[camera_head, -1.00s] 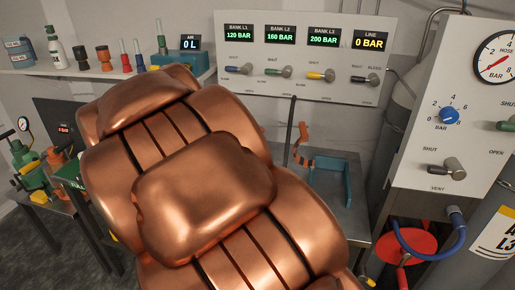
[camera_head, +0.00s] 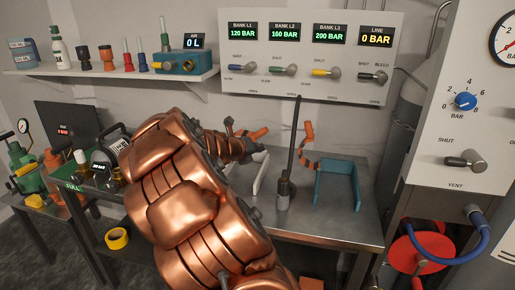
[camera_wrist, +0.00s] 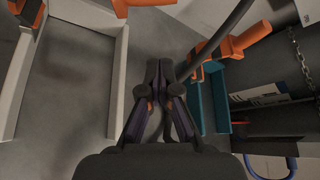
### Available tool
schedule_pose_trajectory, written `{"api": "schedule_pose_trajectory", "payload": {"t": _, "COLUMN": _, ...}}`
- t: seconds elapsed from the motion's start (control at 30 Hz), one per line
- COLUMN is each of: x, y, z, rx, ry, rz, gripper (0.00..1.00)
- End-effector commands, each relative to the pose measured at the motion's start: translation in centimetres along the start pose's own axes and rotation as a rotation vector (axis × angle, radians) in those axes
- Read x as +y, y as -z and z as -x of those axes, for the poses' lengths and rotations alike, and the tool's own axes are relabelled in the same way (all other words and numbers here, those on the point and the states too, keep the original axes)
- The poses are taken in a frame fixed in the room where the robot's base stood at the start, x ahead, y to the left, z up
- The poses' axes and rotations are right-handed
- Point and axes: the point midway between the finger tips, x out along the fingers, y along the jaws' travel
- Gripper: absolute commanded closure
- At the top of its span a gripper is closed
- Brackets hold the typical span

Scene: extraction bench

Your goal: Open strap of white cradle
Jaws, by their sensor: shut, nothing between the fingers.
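The white cradle (camera_wrist: 118,80) fills the left of the wrist view, with two upright walls and a bare grey floor between them. In the head view, part of it (camera_head: 261,174) shows on the bench behind my arm. An orange strap piece (camera_wrist: 130,5) sits at the top of its right wall; another orange and black strap part (camera_wrist: 27,10) is at its left wall. An orange end (camera_head: 256,133) also shows in the head view. My gripper (camera_wrist: 159,66) is shut and empty, just right of the white cradle's right wall. Whether the strap is fastened is unclear.
A teal cradle (camera_head: 338,182) with a raised orange strap (camera_head: 308,146) stands to the right. A dark upright rod on a grey base (camera_head: 284,193) stands between the cradles, close to my gripper. The bench's front right (camera_head: 345,228) is clear. A valve panel (camera_head: 310,88) is behind.

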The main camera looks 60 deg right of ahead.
Motion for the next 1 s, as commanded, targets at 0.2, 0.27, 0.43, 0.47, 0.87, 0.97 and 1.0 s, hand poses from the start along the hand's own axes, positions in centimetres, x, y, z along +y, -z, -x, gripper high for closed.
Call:
{"api": "schedule_pose_trajectory", "payload": {"t": 0.2, "x": 0.0, "y": 0.4, "z": -3.5, "rx": 0.006, "ry": 0.001, "rz": -0.001, "gripper": 1.00}}
{"api": "schedule_pose_trajectory", "payload": {"t": 0.27, "x": 0.0, "y": 0.2, "z": -4.3, "rx": 0.004, "ry": 0.001, "rz": -0.002, "gripper": 1.00}}
{"api": "schedule_pose_trajectory", "payload": {"t": 0.43, "x": -0.1, "y": 0.2, "z": -6.5, "rx": 0.005, "ry": 0.002, "rz": -0.005, "gripper": 1.00}}
{"api": "schedule_pose_trajectory", "payload": {"t": 0.47, "x": 0.0, "y": 0.3, "z": -6.8, "rx": 0.005, "ry": 0.002, "rz": -0.004, "gripper": 1.00}}
{"api": "schedule_pose_trajectory", "payload": {"t": 0.87, "x": 0.0, "y": -2.6, "z": -7.1, "rx": 0.000, "ry": -0.001, "rz": -0.007, "gripper": 1.00}}
{"api": "schedule_pose_trajectory", "payload": {"t": 0.97, "x": -0.1, "y": -3.2, "z": -6.8, "rx": 0.002, "ry": 0.000, "rz": -0.005, "gripper": 1.00}}
{"api": "schedule_pose_trajectory", "payload": {"t": 1.0, "x": 0.0, "y": -3.4, "z": -6.8, "rx": 0.002, "ry": 0.000, "rz": -0.005, "gripper": 1.00}}
